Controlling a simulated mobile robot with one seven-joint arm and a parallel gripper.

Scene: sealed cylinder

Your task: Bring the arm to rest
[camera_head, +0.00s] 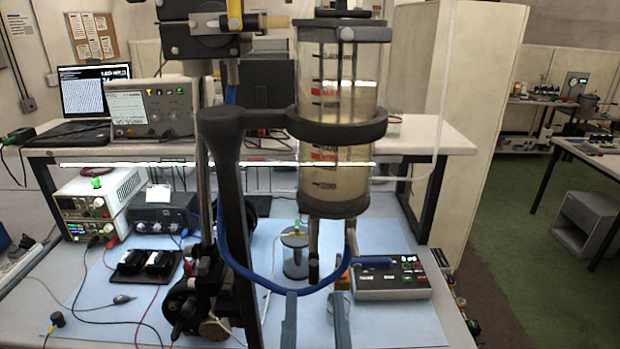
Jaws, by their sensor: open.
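My gripper (315,298) shows at the bottom centre as two separate grey-blue fingers, open. I see nothing held between them. The sealed cylinder (322,88), clear with red and black marks and cloudy yellowish liquid, stands upright in a dark ring holder (345,128) above and beyond my fingertips. A blue hose (262,284) curves below the cylinder and passes close to the fingertips; I cannot tell whether they touch. The rest of my arm is out of view.
A control box (392,279) with buttons stands right of the gripper. A dark upright stand (238,225) is close on the left. A small lidded container (295,255) stands behind. Power supplies (97,200) and loose cables lie left. The blue mat (395,325) is bare at front right.

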